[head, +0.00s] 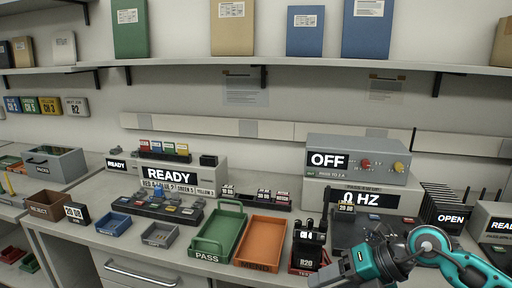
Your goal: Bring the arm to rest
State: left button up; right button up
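One teal and grey arm of mine comes in from the lower right. Its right gripper (326,280) is at the bottom edge of the head view, partly cut off, just in front of a small dark red tray (300,271). I cannot tell whether its fingers are open or shut, and I see nothing clearly held. My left gripper is not in view. A black radio (309,240) labelled R20 stands in the red tray. Another dark item (346,217) with a small label stands behind the gripper, by a dark pad (362,233).
A green PASS tray (205,246) and an orange MEND tray (262,243) look empty. A grey unit (357,157) reads OFF above a 0 HZ display (361,198). A black rack (444,207) reads OPEN near the arm. Small blue (114,224) and grey (160,234) bins sit left.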

jog(key=s+a+r+m+t+y, duration=0.3)
jog(key=a+m+t+y, duration=0.45)
jog(key=m, duration=0.25)
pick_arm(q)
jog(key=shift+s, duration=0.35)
pick_arm(e)
jog(key=s+d+f+m+h, duration=0.3)
jog(key=s+f+m+h, duration=0.1)
jog(key=f+m, duration=0.3)
jog(key=s+d+f+m+h, duration=0.4)
jog(key=f+m+h, duration=0.1)
jog(key=f+m, duration=0.3)
jog(key=s+d+f+m+h, duration=0.3)
jog(key=s+f+m+h, duration=0.1)
jog(key=f+m, duration=0.3)
jog(key=shift+s+d+f+m+h, duration=0.3)
jog(key=shift+d+f+m+h, duration=0.1)
jog(key=shift+m+h, duration=0.3)
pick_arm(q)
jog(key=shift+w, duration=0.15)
pick_arm(e)
jog(key=shift+t, duration=0.25)
